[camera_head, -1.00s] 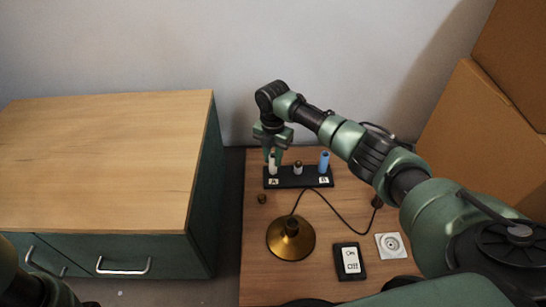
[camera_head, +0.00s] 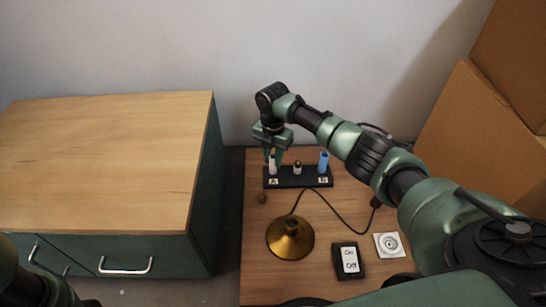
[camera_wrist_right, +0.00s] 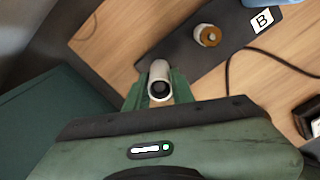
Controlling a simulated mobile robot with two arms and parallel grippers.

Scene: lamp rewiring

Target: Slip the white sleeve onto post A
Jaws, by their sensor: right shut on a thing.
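The white sleeve (camera_head: 273,167) stands upright over the A end of the black strip (camera_head: 285,182). My right gripper (camera_head: 273,157) is shut on it from above. In the right wrist view the sleeve (camera_wrist_right: 159,72) sits between the green fingers, its open end showing a dark hole. Post A is hidden by the sleeve and fingers, and I cannot tell how far the sleeve is down around it. A blue sleeve (camera_head: 323,162) stands at the B end. My left gripper is out of view; only part of that arm shows at the lower left.
A short brass-topped post (camera_head: 298,167) stands mid-strip. A brass lamp base (camera_head: 290,238) with a black cord, an On/Off switch (camera_head: 349,261) and a white socket (camera_head: 390,245) lie nearer. A small brown piece (camera_head: 262,198) is left. A cabinet (camera_head: 110,160) and cardboard box (camera_head: 480,145) flank the table.

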